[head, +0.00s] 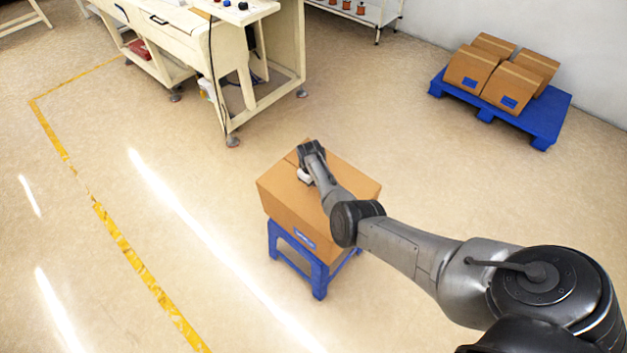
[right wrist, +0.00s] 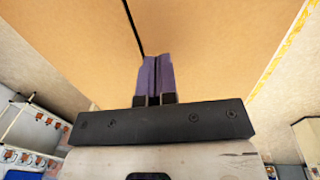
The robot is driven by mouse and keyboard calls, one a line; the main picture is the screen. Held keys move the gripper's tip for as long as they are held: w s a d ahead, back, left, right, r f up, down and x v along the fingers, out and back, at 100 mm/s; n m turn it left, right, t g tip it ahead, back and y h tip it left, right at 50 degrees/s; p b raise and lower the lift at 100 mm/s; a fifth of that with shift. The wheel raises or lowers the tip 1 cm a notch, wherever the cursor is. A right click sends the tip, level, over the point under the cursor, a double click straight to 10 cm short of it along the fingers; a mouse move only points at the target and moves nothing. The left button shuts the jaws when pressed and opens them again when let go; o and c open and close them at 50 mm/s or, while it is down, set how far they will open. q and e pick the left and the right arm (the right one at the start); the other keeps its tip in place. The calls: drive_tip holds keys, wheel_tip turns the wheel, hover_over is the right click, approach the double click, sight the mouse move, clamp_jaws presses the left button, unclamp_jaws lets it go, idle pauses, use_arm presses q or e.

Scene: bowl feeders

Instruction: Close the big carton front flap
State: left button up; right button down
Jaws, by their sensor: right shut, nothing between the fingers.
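The big brown carton (head: 283,207) stands upright on a blue stool (head: 318,278) in the middle of the head view. Its top looks flat, with flaps lying across it, but my right arm covers part of it. In the right wrist view the carton top (right wrist: 215,40) fills the upper middle, and a thin dark seam runs down it to my fingers. I cannot tell which panel is the front flap. My right gripper (right wrist: 155,80) is shut and empty, its fingertips at the seam, touching or very close to the cardboard. It also shows over the carton top in the head view (head: 304,177). My left gripper is out of view.
A cream workbench (head: 210,50) on legs stands behind the carton to the left. A blue pallet (head: 550,117) with several smaller cartons (head: 510,87) lies at the back right. A yellow floor line (head: 120,239) runs along the left. The floor around the stool is clear.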

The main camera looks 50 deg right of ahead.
wheel_tip(320, 180, up, 3)
drive_tip(key=shift+r+p, duration=0.15)
drive_tip(key=shift+p, duration=1.05)
use_arm(q)
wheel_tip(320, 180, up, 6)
drive_tip(key=p, duration=0.3)
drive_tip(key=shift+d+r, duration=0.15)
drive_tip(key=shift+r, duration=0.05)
use_arm(e)
wheel_tip(320, 180, up, 9)
